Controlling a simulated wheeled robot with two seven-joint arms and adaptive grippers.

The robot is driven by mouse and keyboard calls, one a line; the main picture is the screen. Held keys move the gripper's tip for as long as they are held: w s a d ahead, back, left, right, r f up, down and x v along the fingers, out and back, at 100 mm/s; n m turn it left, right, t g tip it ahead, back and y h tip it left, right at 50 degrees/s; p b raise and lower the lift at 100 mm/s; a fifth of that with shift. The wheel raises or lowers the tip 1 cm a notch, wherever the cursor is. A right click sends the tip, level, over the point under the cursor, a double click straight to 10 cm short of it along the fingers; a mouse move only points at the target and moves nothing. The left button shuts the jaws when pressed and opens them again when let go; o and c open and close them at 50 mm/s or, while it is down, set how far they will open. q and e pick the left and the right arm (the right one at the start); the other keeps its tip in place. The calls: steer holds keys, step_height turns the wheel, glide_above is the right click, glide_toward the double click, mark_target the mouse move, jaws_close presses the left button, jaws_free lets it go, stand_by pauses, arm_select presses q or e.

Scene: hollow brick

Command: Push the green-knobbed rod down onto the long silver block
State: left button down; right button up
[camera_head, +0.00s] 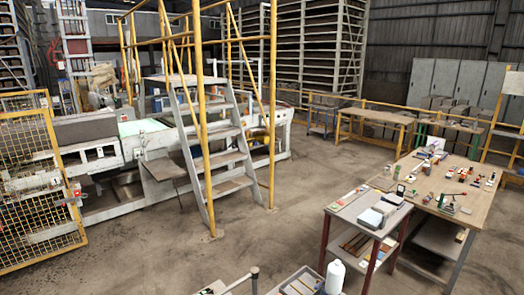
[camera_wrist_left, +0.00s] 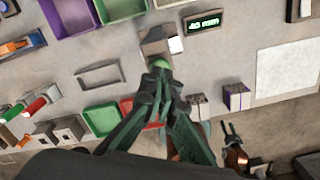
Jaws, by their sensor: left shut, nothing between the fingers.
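My left gripper (camera_wrist_left: 163,82) is shut and empty in the left wrist view. Its fingertips overlap the lower edge of a green knob (camera_wrist_left: 161,64); I cannot tell whether they touch it. The knob sits at the near end of a grey-silver block (camera_wrist_left: 155,44). The rod under the knob is hidden, so I cannot tell how far down it is. Neither gripper shows in the head view, where the rod and the block are too small to pick out.
A small display reading about 40 mm (camera_wrist_left: 204,21) stands beside the block. Green trays, a purple-edged box (camera_wrist_left: 237,97) and a white sheet (camera_wrist_left: 288,70) lie around. In the head view, a cluttered workbench (camera_head: 475,213) stands at the right, with open floor left of it.

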arm_select(q)
steer(key=shift+f, duration=0.25)
steer(key=shift+f+b, duration=0.35)
steer(key=shift+b, duration=0.15)
steer(key=shift+f+b, duration=0.3)
steer(key=shift+f, duration=0.05)
steer(key=shift+f, duration=0.1)
steer(key=shift+r, duration=0.2)
stand_by(0.3)
steer(key=shift+r+p, duration=0.5)
steer(key=shift+r, duration=0.4)
steer(key=shift+r+p, duration=1.15)
steer(key=shift+r, duration=1.35)
